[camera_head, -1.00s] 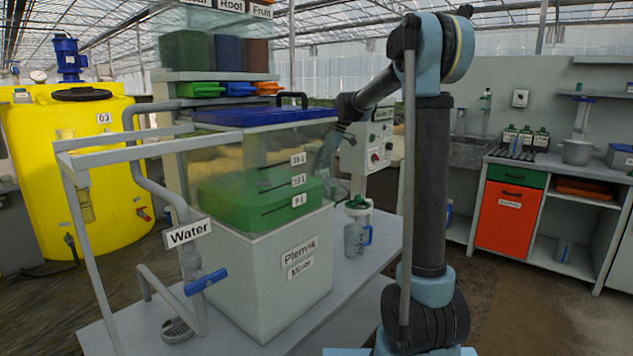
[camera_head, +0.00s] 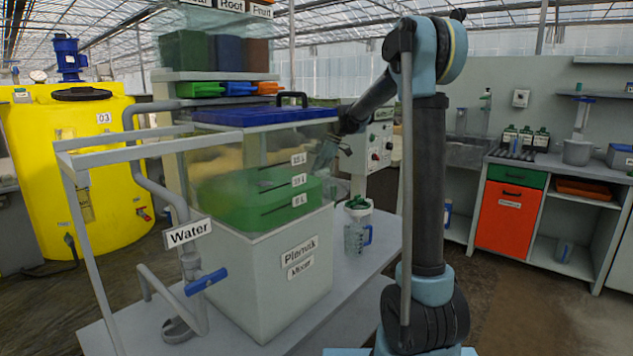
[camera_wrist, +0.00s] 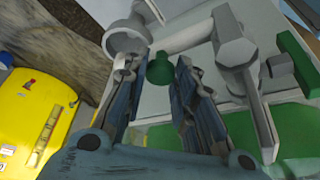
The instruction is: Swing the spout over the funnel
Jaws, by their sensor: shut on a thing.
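In the wrist view a grey pipe spout (camera_wrist: 190,35) crosses the upper part, with a flared grey end piece (camera_wrist: 125,38) at its left. A green knob (camera_wrist: 160,68) sits by the pipe, between the fingertips. My gripper (camera_wrist: 158,70) is shut on this knob, one finger on each side. A pale funnel-like top with green (camera_head: 358,204) sits on a clear jug (camera_head: 355,238) right of the tank.
The tank has a blue lid (camera_head: 250,115) and stands on a grey table (camera_head: 350,300). A water pipe with a blue lever (camera_head: 206,281) stands at its left. A control box (camera_head: 370,150) is behind my gripper. A green handle (camera_wrist: 298,62) is at the wrist view's right.

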